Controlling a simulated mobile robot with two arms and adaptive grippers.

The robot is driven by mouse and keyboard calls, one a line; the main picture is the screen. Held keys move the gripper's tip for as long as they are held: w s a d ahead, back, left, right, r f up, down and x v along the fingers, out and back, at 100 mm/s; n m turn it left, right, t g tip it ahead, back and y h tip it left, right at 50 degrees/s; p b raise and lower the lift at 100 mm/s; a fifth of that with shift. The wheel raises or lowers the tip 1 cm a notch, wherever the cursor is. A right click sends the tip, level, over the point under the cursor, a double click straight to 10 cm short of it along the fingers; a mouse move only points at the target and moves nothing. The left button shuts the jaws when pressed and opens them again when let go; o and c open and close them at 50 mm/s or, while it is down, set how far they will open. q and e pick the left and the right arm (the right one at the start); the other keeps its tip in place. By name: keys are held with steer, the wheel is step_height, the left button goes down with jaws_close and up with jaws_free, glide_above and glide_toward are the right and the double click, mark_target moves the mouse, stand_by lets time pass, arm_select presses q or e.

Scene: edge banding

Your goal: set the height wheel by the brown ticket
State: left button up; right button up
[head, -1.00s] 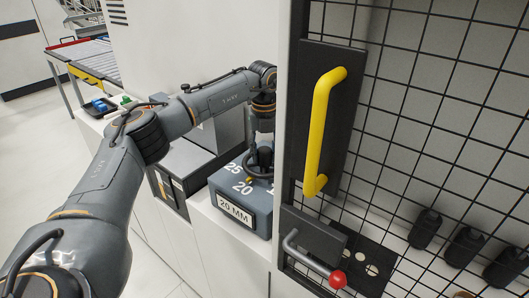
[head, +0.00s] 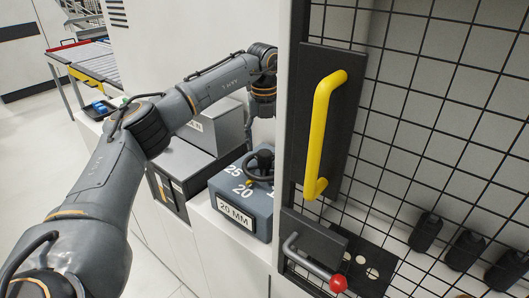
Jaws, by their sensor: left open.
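The height wheel (head: 263,164), a dark handwheel with a knob, sits on top of a blue-grey block (head: 228,192). The block's top shows the numbers 25 and 20 and part of another. A yellow mark on the wheel is near the 20. The plate on the block's front (head: 235,214) reads "20 MM". My left gripper (head: 249,128) is open above the wheel, apart from it, and partly hidden by the door frame. I cannot make out a brown ticket. My right gripper is not in view.
A mesh door with a yellow handle (head: 320,130) and a red-knobbed lever (head: 337,283) stands close on the right. Grey boxes (head: 218,128) stand behind the block. Several black bottles (head: 426,232) are behind the mesh.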

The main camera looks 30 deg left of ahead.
mark_target(264, 152)
arm_select(q)
step_height(264, 152, up, 7)
steer(key=shift+r, duration=0.15)
stand_by(0.6)
